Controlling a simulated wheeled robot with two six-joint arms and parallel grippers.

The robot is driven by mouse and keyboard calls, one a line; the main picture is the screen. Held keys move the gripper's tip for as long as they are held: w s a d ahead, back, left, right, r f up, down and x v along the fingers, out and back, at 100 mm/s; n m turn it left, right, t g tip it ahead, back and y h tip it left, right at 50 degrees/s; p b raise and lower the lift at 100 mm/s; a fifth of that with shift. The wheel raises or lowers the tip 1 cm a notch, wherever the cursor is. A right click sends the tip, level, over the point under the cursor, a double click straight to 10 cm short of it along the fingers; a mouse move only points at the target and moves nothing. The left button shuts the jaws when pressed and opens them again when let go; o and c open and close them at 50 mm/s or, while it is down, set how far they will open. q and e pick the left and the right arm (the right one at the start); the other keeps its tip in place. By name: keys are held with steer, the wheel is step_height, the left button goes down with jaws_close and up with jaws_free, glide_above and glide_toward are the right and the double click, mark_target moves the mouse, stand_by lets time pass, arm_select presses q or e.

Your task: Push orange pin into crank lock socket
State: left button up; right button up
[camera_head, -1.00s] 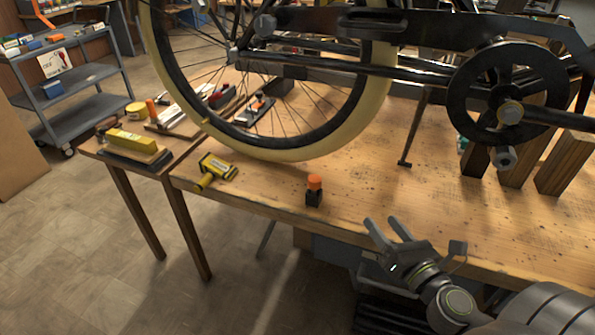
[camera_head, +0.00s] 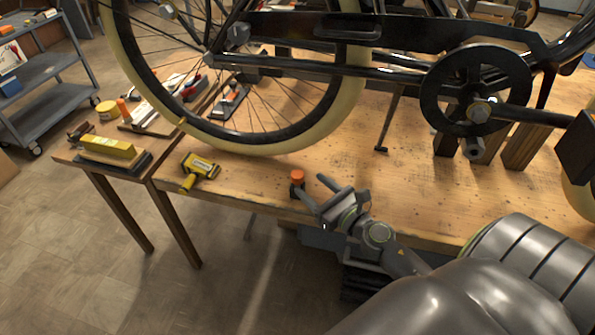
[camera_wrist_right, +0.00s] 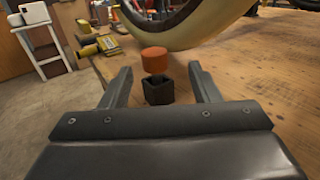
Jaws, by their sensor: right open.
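The orange pin (camera_head: 297,176) stands upright in a small black holder (camera_head: 298,190) near the front edge of the wooden bench. In the right wrist view the orange pin (camera_wrist_right: 154,60) and its black holder (camera_wrist_right: 158,90) sit between and just beyond my open fingers. My right gripper (camera_head: 314,193) is open and empty, low at the bench edge, its fingers pointing toward the pin. The crank (camera_head: 478,112) with its round black chainring is at the upper right of the head view. I cannot make out the lock socket for certain. My left gripper is not in view.
The trike wheel (camera_head: 255,146) rises behind the pin. A yellow-and-black tool (camera_head: 200,168) lies to its left on the bench. Wooden support blocks (camera_head: 520,148) stand under the crank. The bench between the pin and the blocks is mostly clear.

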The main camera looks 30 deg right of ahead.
mark_target(293, 175)
steer(key=w, duration=0.2)
steer(key=shift+w+a, duration=0.2)
steer(key=shift+w, duration=0.1)
steer(key=w, duration=0.1)
steer(key=w+a, duration=0.1)
steer(key=w, duration=0.1)
steer(key=w+p, duration=0.1)
steer(key=w, duration=0.1)
steer(key=shift+a+f, duration=0.15)
steer(key=shift+f, duration=0.25)
steer(key=shift+c, duration=0.5)
steer(key=c, duration=1)
